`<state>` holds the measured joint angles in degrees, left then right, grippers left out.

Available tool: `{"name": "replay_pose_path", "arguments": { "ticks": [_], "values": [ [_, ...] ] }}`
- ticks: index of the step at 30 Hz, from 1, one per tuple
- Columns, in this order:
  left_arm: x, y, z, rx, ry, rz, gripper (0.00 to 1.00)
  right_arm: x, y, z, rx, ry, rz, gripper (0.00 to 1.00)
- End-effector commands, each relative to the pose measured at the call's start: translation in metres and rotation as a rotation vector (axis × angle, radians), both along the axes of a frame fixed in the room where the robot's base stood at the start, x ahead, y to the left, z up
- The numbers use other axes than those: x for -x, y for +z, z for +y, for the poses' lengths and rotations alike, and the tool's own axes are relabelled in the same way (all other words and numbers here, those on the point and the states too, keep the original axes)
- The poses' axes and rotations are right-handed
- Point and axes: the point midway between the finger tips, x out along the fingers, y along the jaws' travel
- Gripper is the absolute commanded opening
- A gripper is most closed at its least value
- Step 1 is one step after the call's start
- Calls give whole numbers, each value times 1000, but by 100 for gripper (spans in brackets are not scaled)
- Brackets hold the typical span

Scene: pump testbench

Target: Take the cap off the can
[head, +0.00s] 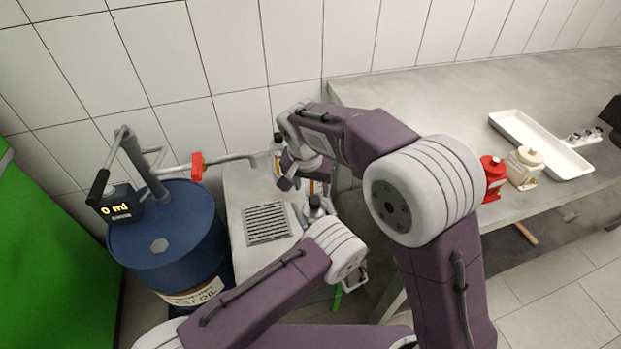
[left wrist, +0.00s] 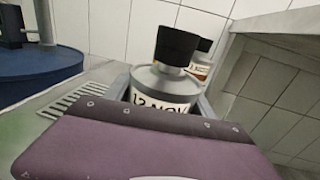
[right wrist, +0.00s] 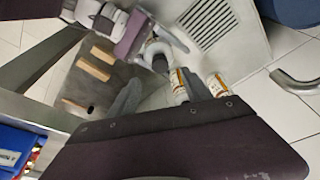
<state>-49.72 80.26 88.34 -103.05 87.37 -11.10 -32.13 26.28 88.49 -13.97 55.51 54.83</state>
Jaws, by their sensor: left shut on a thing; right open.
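The can (left wrist: 160,85), grey with a white label and a black cap (left wrist: 177,45), stands between the fingers of my left gripper (left wrist: 163,98) in the left wrist view. The left gripper is shut on its body, and the cap is on. In the head view the can (head: 314,204) shows just beyond my left wrist, mostly hidden. My right gripper (head: 289,183) is open and empty, above and to the left of the can. In the right wrist view the black cap (right wrist: 160,63) shows just beyond the spread fingers (right wrist: 160,80).
More bottles with orange-and-white labels (right wrist: 217,85) stand close by; one black-capped bottle (head: 278,143) is behind. A drain grate (head: 266,222) lies left of the can. A blue barrel (head: 165,240) with a spout stands left. Red (head: 493,178) and beige (head: 524,166) containers and a white tray (head: 518,125) are right.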

Motion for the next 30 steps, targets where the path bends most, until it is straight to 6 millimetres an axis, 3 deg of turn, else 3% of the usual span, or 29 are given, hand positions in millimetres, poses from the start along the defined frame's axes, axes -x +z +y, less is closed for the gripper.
{"name": "replay_pose_path", "arguments": {
  "ticks": [3, 9, 14, 22, 28, 30],
  "values": [
    [0, 0, 0, 0, 0, 0, 0, -7, -29, -3, 3, 0, 4, 57],
    [0, 0, 0, 0, 0, 0, 0, -16, -63, -5, 1, -2, 2, 57],
    [0, 0, 0, 0, 0, 0, 0, -20, -75, -6, 0, 0, 1, 57],
    [0, 0, 0, 0, 0, 0, 0, -21, -77, -6, -1, 0, 0, 57],
    [0, 0, 0, 0, 0, 0, 0, -21, -77, -6, -1, 0, 0, 2],
    [0, 0, 0, 0, 0, 0, 0, -21, -77, -6, -1, 0, 0, 0]
  ]
}}
